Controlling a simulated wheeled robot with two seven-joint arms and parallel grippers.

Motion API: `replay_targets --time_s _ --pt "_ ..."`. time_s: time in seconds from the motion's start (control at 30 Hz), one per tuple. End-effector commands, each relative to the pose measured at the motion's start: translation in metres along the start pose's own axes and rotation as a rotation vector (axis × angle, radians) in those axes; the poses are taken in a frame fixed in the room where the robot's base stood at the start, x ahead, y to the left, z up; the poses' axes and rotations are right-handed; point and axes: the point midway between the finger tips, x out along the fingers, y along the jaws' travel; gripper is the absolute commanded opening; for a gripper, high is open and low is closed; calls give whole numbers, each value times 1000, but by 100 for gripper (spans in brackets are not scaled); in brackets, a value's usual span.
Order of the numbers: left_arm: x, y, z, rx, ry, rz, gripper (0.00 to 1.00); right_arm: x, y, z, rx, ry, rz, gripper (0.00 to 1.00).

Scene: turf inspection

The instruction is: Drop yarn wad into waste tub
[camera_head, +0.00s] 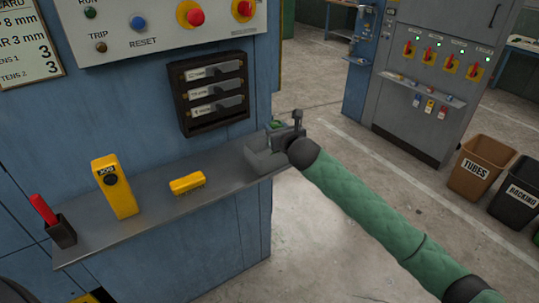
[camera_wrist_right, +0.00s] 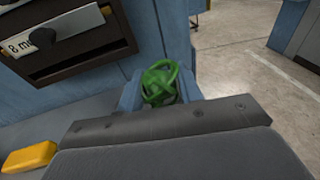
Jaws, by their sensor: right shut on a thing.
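The yarn wad is a green tangled ball (camera_wrist_right: 160,84), seen just past my right gripper's body in the wrist view. A small bit of the wad (camera_head: 277,124) shows in the head view. My right gripper (camera_head: 286,130) is shut on the wad at the right end of the metal shelf. A small grey open-topped tub (camera_head: 264,160) sits on that shelf end, just below and left of the gripper; it carries no readable label. The gripper partly hides the tub and wad. My left gripper is not in view.
The shelf (camera_head: 150,222) also holds a yellow brush (camera_head: 187,183), a yellow device (camera_head: 115,188) and a red-handled tool in a holder (camera_head: 52,222). A dark rack (camera_head: 210,92) hangs above. Bins marked TUBES (camera_head: 478,168) and PACKING (camera_head: 517,193) stand at right.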

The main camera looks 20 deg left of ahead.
Motion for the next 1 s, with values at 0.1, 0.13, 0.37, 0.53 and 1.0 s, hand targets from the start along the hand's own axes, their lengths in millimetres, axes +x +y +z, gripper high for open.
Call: replay_targets --time_s 0.1,0.13,0.37,0.53,1.0 --pt "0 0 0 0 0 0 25 0 0 0 0 0 0 37" --pt "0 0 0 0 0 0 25 0 0 0 0 0 0 43" --pt "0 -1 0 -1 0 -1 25 0 0 0 0 0 0 61" --pt "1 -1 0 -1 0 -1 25 -1 0 0 0 0 0 61" --pt "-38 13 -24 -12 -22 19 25 -54 0 -3 -2 -1 0 61"
